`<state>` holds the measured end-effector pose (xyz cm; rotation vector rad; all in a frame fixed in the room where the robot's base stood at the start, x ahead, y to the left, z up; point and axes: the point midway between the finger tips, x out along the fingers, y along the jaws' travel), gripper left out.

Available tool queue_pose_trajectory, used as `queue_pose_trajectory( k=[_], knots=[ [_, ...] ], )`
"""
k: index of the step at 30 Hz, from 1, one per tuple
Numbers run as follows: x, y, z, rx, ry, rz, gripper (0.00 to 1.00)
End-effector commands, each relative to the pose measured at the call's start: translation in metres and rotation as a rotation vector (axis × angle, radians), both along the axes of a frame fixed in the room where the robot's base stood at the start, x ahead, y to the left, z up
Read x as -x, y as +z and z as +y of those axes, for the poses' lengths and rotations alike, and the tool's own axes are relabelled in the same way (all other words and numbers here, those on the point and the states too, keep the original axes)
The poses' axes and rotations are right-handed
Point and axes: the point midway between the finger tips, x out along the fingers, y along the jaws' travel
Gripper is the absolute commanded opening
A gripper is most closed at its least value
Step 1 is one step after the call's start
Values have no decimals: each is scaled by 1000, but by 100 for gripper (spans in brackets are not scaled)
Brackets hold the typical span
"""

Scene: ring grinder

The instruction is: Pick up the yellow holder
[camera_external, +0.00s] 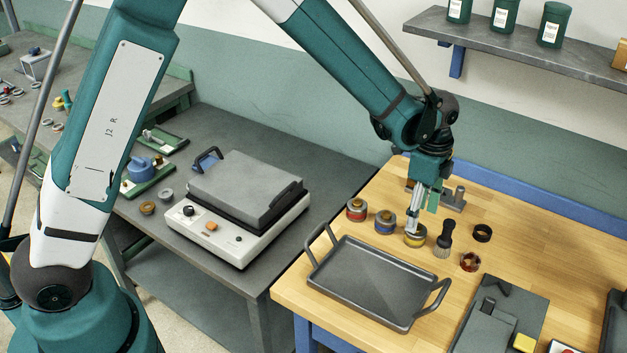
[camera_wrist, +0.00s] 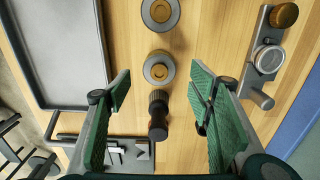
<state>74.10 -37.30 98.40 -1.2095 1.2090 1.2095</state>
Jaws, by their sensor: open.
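The yellow holder (camera_external: 415,238) is a short round pot with a yellow band, standing on the wooden table at the right end of a row of holders. My gripper (camera_external: 421,222) points down near its top and partly overlaps it in the external view. In the wrist view, a round grey-rimmed holder with a tan centre (camera_wrist: 159,68), by its place in the row likely the yellow one, shows between and slightly beyond the fingertips. My gripper (camera_wrist: 160,88) is open there, fingers spread wide with nothing held. The holder's coloured side is hidden in the wrist view.
A blue holder (camera_external: 385,223) and a red holder (camera_external: 356,211) stand to the left. A dark brush (camera_external: 443,240) stands close on the right. A grey tray (camera_external: 340,283) lies in front. A grey fixture (camera_external: 454,198) stands behind.

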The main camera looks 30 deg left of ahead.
Motion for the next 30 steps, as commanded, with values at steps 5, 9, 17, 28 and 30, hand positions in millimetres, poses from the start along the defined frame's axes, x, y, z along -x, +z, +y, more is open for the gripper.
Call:
queue_pose_trajectory(
  k=[5,9,17,28,30],
  knots=[
    [0,0,0,0,0,0,52],
    [0,-1,0,0,0,0,52],
    [0,-17,-1,0,0,0,52],
    [1,-49,-1,0,0,0,52],
    [1,-51,-1,0,0,0,52]
  ],
)
